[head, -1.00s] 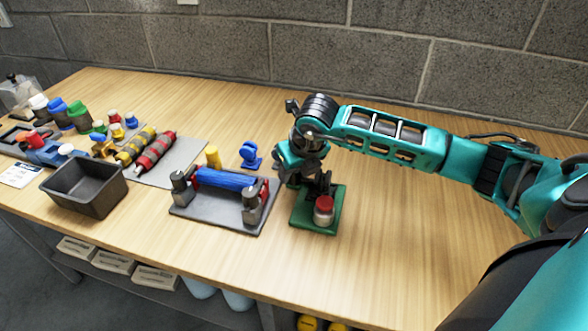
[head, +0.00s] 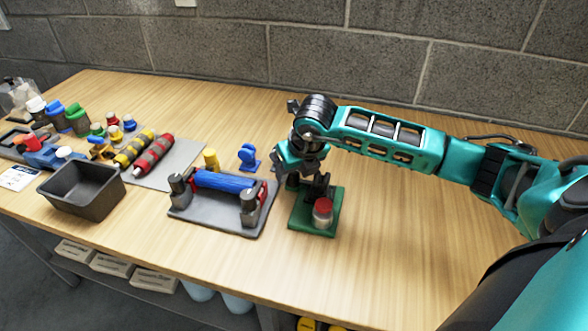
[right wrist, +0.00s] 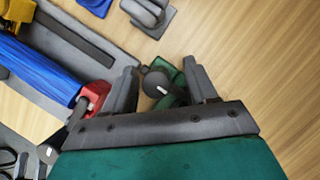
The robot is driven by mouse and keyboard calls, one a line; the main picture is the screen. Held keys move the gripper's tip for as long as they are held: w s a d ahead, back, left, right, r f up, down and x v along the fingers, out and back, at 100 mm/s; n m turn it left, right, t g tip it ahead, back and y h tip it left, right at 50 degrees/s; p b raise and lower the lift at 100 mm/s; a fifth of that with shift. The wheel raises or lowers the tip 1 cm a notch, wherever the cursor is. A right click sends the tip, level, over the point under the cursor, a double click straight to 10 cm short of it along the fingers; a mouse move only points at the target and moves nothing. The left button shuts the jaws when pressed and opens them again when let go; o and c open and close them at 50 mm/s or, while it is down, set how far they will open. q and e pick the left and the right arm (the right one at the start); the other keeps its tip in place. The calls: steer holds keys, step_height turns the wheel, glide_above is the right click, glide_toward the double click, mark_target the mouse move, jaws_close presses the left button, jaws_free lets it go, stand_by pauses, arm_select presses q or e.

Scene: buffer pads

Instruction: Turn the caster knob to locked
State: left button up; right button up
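A green base plate (head: 300,218) lies on the table below my right gripper (head: 303,175). It carries a black upright part (head: 318,187) and a short grey cylinder with a red top (head: 322,207). In the right wrist view, a dark round knob (right wrist: 157,82) with a small white mark and a dark arm sits over the green plate (right wrist: 178,77). The open fingers of my right gripper (right wrist: 163,82) stand on either side of this knob, with a gap visible. Whether either finger touches it, I cannot tell. My left gripper is out of view.
A grey fixture (head: 205,217) with a blue roller (head: 222,181) stands close left of the green plate. A blue caster-like piece (head: 249,157) and a yellow peg (head: 211,159) are behind it. A black bin (head: 84,190) is farther left. The table's right side is clear.

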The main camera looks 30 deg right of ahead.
steer(key=shift+a, duration=0.15)
steer(key=shift+s+r, duration=0.1)
steer(key=shift+r, duration=0.1)
arm_select(q)
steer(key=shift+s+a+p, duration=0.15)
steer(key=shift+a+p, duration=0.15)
steer(key=shift+p, duration=0.15)
arm_select(e)
steer(key=v, duration=1.2)
steer(key=shift+r, duration=0.3)
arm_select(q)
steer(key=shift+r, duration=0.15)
